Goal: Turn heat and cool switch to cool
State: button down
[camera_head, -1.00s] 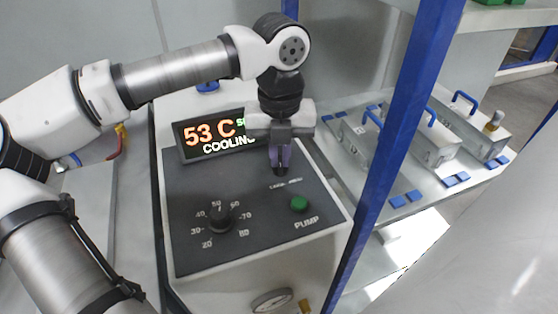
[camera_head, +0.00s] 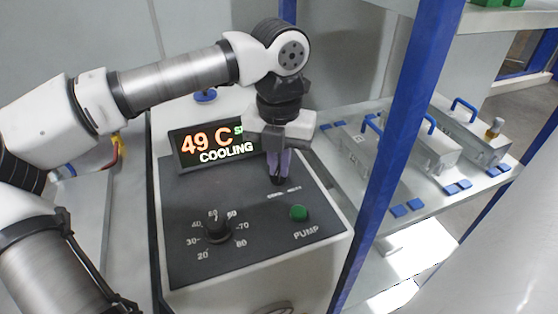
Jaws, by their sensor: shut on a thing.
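The control panel (camera_head: 185,262) is a dark sloped face on a light machine. My gripper (camera_head: 278,181) points down at its upper right and is shut on the heat and cool switch (camera_head: 277,181), a small dark knob just above a small, blurred label. The fingers hide most of the switch, so its exact angle cannot be told. The display (camera_head: 215,146) reads 49 C and COOLING, with part of its green text hidden behind my gripper.
A round temperature dial (camera_head: 216,229) with numbers sits at the panel's lower left. A green PUMP button (camera_head: 299,213) is just below my gripper. A blue post (camera_head: 385,150) stands close on the right, before a shelf with metal boxes (camera_head: 428,148).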

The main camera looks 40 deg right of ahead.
aim_at(279, 167)
jog(key=c, duration=1.5)
grip_release()
jog(key=shift+c, duration=0.2)
jog(key=shift+r, duration=0.15)
notch_tip(279, 167, up, 14)
jog(key=shift+f, duration=0.2)
